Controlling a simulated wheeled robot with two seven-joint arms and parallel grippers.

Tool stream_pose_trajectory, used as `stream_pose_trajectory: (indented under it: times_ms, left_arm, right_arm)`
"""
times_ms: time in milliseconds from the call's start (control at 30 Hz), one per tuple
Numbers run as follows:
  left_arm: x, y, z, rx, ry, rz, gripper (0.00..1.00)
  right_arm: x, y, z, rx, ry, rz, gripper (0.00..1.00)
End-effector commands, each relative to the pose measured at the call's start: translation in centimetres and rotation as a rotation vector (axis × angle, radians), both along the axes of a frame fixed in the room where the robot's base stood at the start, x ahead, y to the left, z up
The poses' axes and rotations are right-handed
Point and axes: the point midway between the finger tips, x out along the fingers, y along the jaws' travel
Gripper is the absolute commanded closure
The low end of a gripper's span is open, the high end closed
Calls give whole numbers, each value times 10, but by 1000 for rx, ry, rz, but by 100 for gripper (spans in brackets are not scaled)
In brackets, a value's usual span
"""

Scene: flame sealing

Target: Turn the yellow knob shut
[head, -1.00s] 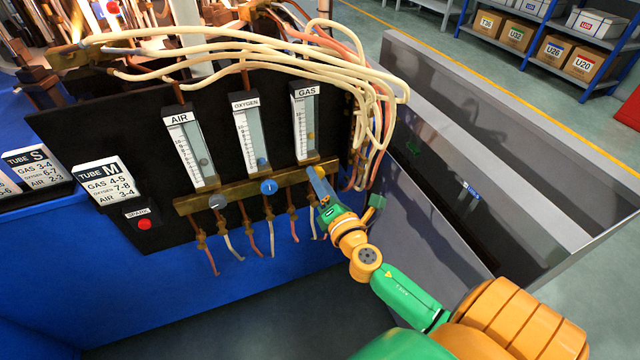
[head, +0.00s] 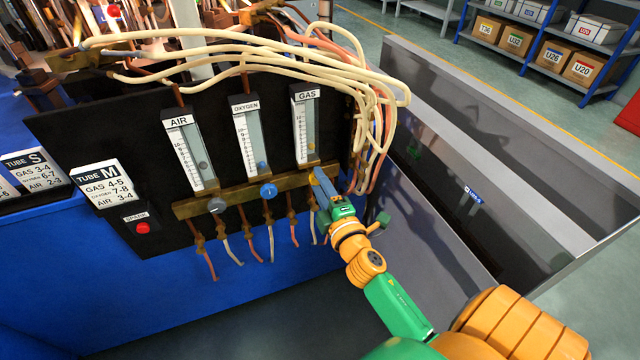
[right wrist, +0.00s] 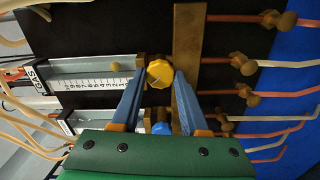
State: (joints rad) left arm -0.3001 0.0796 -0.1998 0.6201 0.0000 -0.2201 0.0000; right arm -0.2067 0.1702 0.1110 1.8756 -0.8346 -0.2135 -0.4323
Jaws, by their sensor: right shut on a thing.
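The yellow knob (right wrist: 159,73) sits under the GAS flow tube, on the brass bar, in the right wrist view. My right gripper (right wrist: 159,78) has its two blue fingers on either side of the knob and is shut on it. In the head view the right gripper (head: 318,178) reaches the right end of the bar and hides the knob. The GAS tube (head: 305,135) has a yellowish float low in it, also seen in the right wrist view (right wrist: 115,66). My left gripper is not in view.
A blue knob (head: 268,191) and a grey knob (head: 217,205) sit left on the same brass bar (head: 240,196). Pale hoses (head: 375,125) arch close to the gripper's right. A grey metal bin (head: 470,190) stands right of the panel. A small flame (head: 77,35) shows upper left.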

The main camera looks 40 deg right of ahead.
Motion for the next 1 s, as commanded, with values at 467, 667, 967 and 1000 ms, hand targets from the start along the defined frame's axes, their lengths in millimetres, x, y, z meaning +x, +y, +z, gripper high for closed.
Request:
stream_pose_trajectory:
  times_ms: [467,667,967,1000]
  left_arm:
    - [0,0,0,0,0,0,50]
    - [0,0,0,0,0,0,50]
    - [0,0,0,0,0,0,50]
    - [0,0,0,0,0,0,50]
  right_arm:
    - [0,0,-1,51,-11,0,100]
    - [0,0,-1,50,-11,0,100]
    - [0,0,0,49,-11,0,26]
    - [0,0,0,49,-11,0,26]
